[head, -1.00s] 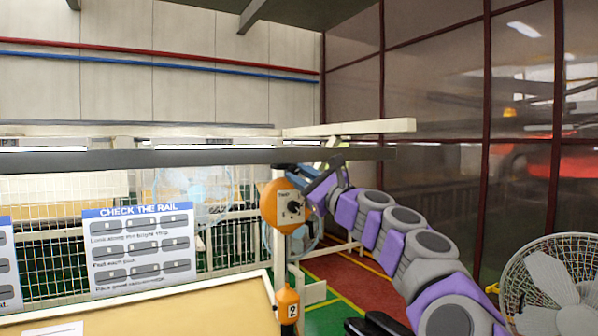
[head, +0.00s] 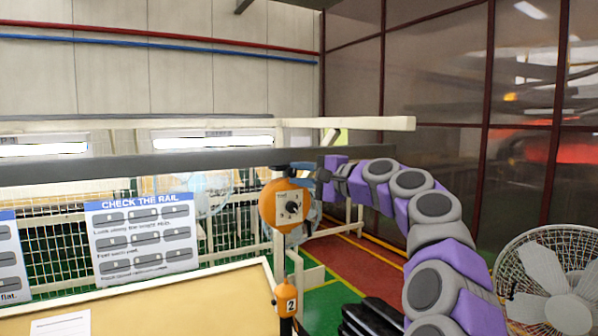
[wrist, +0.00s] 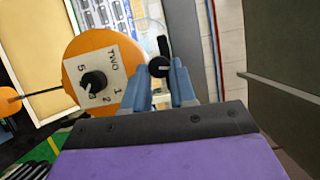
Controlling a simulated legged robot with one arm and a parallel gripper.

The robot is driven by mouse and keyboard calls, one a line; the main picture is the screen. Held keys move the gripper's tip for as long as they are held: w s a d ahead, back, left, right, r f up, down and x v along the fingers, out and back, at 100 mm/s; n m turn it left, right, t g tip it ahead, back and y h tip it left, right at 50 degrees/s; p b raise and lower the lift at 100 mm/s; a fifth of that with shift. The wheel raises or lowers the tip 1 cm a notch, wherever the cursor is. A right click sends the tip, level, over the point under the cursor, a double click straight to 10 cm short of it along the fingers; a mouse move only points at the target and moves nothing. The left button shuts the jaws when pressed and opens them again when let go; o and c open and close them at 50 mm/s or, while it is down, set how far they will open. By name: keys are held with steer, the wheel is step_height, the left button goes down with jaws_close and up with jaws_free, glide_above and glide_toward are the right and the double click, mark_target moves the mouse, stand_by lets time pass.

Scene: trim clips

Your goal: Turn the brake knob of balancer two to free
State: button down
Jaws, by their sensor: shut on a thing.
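Balancer two (head: 284,205) is a round orange housing hanging under the dark rail, with a pale dial plate and a black dial knob. It shows in the wrist view too (wrist: 75,60), with "TWO" and numbers around the dial knob (wrist: 93,82). A small black knob with a white mark, which looks like the brake knob (wrist: 159,67), sits beside the housing. My gripper (wrist: 161,77) has its two blue fingers on either side of this knob and is shut on it. In the head view my gripper (head: 316,174) is small, at the housing's upper right.
An orange handle unit marked 2 (head: 286,301) hangs below the balancer. The dark rail (head: 150,163) runs just above it. A tan-topped table (head: 180,305) stands at front left, a sign (head: 141,238) behind it, and a fan (head: 555,285) at right.

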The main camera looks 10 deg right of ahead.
steer(key=shift+f+n+g+h+p, duration=0.15)
steer(key=shift+n+g+h+p, duration=0.2)
steer(key=shift+n, duration=0.55)
steer(key=shift+w+f+n, duration=0.1)
steer(key=shift+f+n, duration=0.05)
steer(key=shift+n, duration=0.15)
steer(key=c, duration=1.4)
jaws_free()
steer(key=o, duration=0.5)
steer(key=shift+d+r, duration=0.2)
steer(key=shift+d, duration=0.05)
